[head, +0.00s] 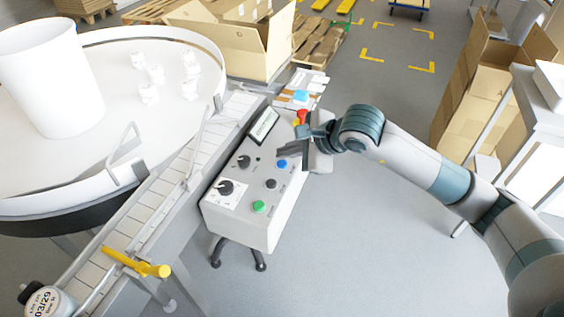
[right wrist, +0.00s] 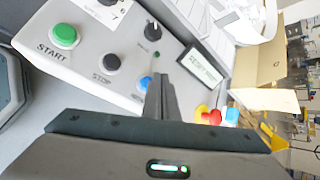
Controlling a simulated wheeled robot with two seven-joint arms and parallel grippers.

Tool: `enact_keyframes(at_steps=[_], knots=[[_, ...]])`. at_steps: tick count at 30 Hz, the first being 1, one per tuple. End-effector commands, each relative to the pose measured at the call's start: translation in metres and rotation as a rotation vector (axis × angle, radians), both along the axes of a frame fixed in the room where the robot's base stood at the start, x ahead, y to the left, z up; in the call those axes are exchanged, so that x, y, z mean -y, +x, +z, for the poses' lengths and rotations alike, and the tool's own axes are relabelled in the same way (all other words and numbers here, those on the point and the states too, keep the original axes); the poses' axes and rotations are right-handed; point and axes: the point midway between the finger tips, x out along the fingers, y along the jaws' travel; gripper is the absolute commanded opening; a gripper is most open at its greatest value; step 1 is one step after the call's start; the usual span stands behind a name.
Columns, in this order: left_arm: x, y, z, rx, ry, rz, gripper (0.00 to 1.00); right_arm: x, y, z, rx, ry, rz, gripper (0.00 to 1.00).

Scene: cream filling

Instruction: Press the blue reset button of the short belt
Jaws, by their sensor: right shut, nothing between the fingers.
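The blue reset button (head: 282,164) sits on the sloped top of a grey control box (head: 238,228). In the right wrist view the blue button (right wrist: 146,83) shows just left of the fingers, partly hidden behind them. My right gripper (head: 279,151) is shut and empty, its fingertips just above the panel beside the blue button. In the right wrist view the shut fingers (right wrist: 160,90) point at the panel. I cannot tell whether they touch it. My left gripper is not in view.
A green start button (head: 258,207), a black stop button (head: 270,184), black knobs (head: 226,187) and a red emergency button (head: 301,116) are on the box. A slatted conveyor (head: 140,205) runs along its left, by a round table (head: 95,150). Grey floor (head: 370,240) is clear at right.

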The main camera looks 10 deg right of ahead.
Motion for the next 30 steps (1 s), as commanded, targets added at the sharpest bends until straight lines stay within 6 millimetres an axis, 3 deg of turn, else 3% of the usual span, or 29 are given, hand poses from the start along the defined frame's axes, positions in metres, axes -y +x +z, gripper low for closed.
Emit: enact_keyframes(at_steps=[12, 30], knots=[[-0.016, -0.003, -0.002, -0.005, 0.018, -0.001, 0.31, 0.0, 0.0, 0.0, 0.0, 0.0, 0.0, 0.0], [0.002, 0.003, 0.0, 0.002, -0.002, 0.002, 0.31, 0.0, 0.0, 0.0, 0.0, 0.0, 0.0, 0.0]])
